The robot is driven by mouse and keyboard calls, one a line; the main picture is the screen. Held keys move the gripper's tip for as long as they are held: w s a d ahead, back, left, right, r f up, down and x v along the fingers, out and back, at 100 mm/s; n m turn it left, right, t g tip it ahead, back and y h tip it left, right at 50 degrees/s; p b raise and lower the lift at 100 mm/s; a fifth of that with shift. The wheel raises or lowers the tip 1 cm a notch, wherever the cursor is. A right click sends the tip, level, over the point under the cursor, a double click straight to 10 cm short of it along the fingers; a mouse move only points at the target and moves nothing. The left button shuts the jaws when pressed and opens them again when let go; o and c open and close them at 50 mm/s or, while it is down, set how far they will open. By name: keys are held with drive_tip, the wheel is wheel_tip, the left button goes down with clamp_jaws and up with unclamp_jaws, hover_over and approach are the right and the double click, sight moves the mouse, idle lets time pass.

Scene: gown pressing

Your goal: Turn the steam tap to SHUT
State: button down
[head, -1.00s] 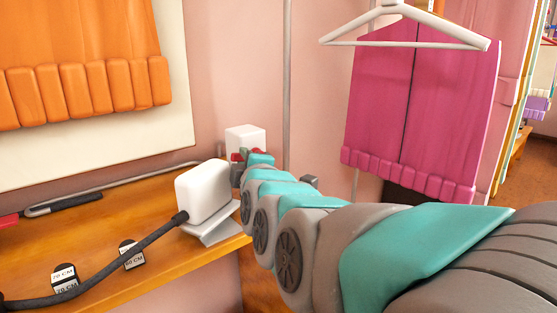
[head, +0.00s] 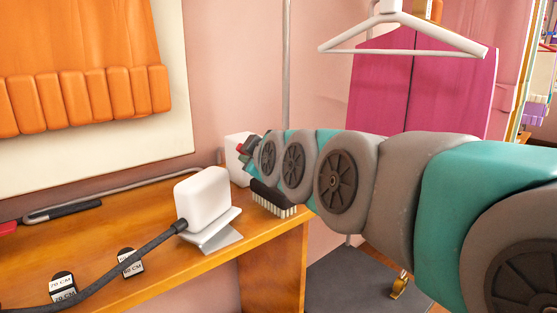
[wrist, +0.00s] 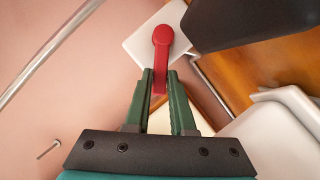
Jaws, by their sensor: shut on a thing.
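The steam tap has a red lever handle (wrist: 161,45) mounted on a white box (wrist: 143,42), as the wrist view shows. My gripper (wrist: 160,76) has its green fingers on either side of the lever's lower end and is shut on it. In the head view the white box (head: 232,172) stands at the far back of the wooden table, partly hidden by my gripper (head: 247,150) and arm. Only a bit of red shows there. I cannot read any SHUT or open marking.
A white block on a grey stand (head: 203,200) with a dark cable sits left of my arm. A dark brush with pale bristles (head: 274,199) is close under my arm. A thin pipe (head: 287,60) rises behind. A pink garment (head: 375,95) hangs at right.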

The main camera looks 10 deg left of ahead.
drive_tip(key=shift+w+d+r+m+g+y, duration=0.15)
drive_tip(key=shift+w+d+r+m+g, duration=0.15)
drive_tip(key=shift+m, duration=0.25)
drive_tip(key=shift+w+d+r+m+g+y, duration=0.2)
drive_tip(key=shift+r+m, duration=0.1)
drive_tip(key=shift+m, duration=0.25)
drive_tip(key=shift+w+d+r+m+g+y, duration=0.2)
drive_tip(key=shift+w+d+m+g, duration=0.15)
drive_tip(key=shift+m, duration=0.2)
drive_tip(key=shift+w+d+r+m+g+y, duration=0.15)
drive_tip(key=shift+w+m+g, duration=0.1)
drive_tip(key=shift+m+g, duration=0.25)
drive_tip(key=shift+w+d+m+g+y, duration=0.4)
drive_tip(key=shift+w+m+g+y, duration=0.1)
drive_tip(key=shift+m, duration=0.55)
drive_tip(key=c, duration=0.8)
unclamp_jaws()
drive_tip(key=shift+o, duration=0.2)
drive_tip(key=shift+f, duration=0.1)
drive_tip(key=v, duration=0.7)
drive_tip(key=shift+s+d+p, duration=0.2)
drive_tip(key=shift+d+p, duration=0.05)
drive_tip(key=shift+p, duration=0.05)
